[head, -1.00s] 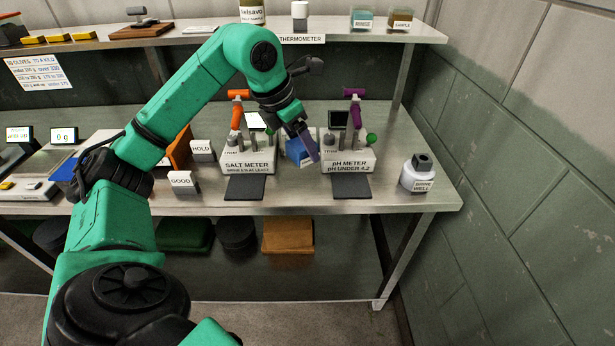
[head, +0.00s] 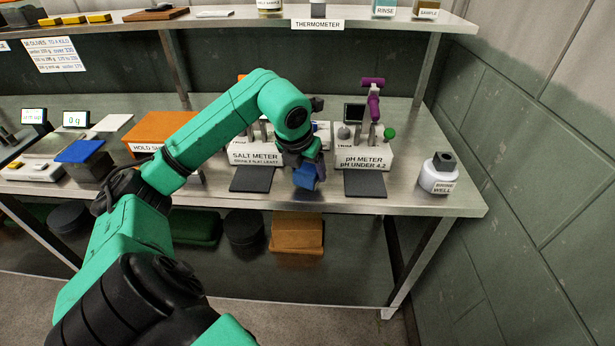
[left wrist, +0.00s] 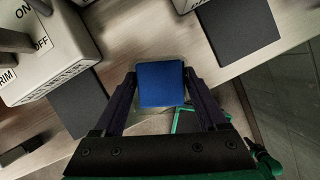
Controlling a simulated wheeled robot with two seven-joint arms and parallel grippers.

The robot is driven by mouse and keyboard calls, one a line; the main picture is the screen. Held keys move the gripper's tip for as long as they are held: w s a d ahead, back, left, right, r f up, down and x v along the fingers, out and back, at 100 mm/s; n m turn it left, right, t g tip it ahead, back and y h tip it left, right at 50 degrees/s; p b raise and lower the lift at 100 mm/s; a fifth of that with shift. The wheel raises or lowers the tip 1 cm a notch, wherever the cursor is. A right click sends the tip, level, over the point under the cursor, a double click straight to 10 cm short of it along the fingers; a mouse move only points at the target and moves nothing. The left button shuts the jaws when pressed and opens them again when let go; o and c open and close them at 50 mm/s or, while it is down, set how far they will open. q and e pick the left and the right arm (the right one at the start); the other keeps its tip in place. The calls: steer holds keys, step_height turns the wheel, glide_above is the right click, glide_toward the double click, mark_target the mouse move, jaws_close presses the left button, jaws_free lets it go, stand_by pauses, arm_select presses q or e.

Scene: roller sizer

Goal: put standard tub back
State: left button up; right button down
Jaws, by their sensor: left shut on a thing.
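My left gripper (head: 304,166) is shut on a small blue tub (head: 306,178), taken to be the standard tub; I see no label on it. In the head view it is by the bench's front edge, between the mats of the salt meter (head: 255,156) and the pH meter (head: 362,159). In the left wrist view the tub's flat blue top (left wrist: 160,83) sits between the two fingers (left wrist: 160,98). Whether the tub touches the bench cannot be told. My right gripper is not in view.
Dark mats (head: 252,179) (head: 365,184) lie before both meters. A brine well bottle (head: 439,175) stands at the bench's right end. The upper shelf (head: 350,17) holds rinse (head: 384,8) and sample (head: 426,9) jars and a thermometer sign (head: 317,24). An orange HOLD box (head: 160,128) stands left.

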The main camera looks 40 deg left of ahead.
arm_select(q)
steer(key=shift+f, duration=0.7)
steer(key=o, duration=1.6)
steer(key=shift+c, duration=0.2)
steer(key=shift+r, duration=0.2)
steer(key=v, duration=1.1)
steer(key=shift+s+r+p, duration=0.2)
steer(key=shift+r+p, duration=0.1)
steer(key=shift+p, duration=0.1)
